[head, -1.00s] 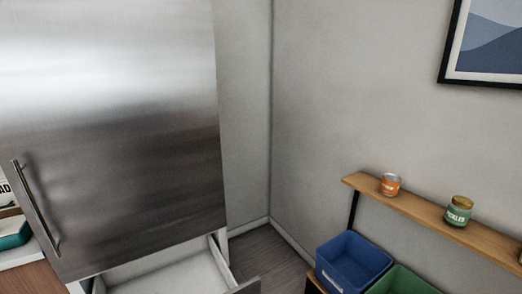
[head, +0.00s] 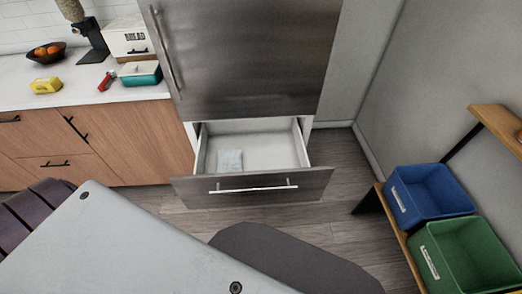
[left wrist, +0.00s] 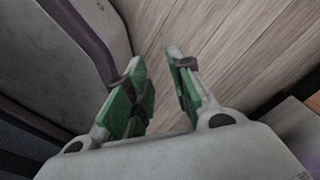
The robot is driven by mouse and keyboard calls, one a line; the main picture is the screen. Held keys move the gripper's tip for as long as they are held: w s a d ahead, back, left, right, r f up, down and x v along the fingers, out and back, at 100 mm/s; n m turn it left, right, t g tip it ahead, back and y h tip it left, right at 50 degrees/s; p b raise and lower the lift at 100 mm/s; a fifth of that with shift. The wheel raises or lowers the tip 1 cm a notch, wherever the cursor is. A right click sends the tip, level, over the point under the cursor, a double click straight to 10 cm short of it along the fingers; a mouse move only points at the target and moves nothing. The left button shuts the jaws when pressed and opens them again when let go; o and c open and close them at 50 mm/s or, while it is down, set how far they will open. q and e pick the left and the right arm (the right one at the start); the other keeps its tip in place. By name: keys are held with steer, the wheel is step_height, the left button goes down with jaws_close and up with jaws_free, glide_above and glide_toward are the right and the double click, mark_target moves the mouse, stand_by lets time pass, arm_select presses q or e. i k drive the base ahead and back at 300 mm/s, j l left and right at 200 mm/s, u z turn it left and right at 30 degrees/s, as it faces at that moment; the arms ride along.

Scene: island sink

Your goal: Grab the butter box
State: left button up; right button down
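A small yellow box (head: 45,85), which may be the butter box, lies on the white counter at the far left of the head view. Its label is too small to read. My left gripper (left wrist: 160,85) shows only in the left wrist view. Its two green-padded fingers stand apart with nothing between them, above wood-plank flooring, far from the yellow box. My right gripper is in neither view.
A teal container (head: 141,74), a red item (head: 106,81), a bread box (head: 127,40) and a fruit bowl (head: 46,53) share the counter. Blue (head: 430,190) and green bins (head: 465,255) stand right.

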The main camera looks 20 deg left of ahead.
mark_target(48, 84)
steer(key=j+u, duration=0.25)
steer(key=i+j+u, duration=0.2)
steer(key=j, duration=0.15)
steer(key=k+u, duration=0.1)
steer(key=u, duration=1.85)
steer(key=i+j+z, duration=0.25)
steer(key=i+j, duration=0.05)
steer(key=j, duration=0.1)
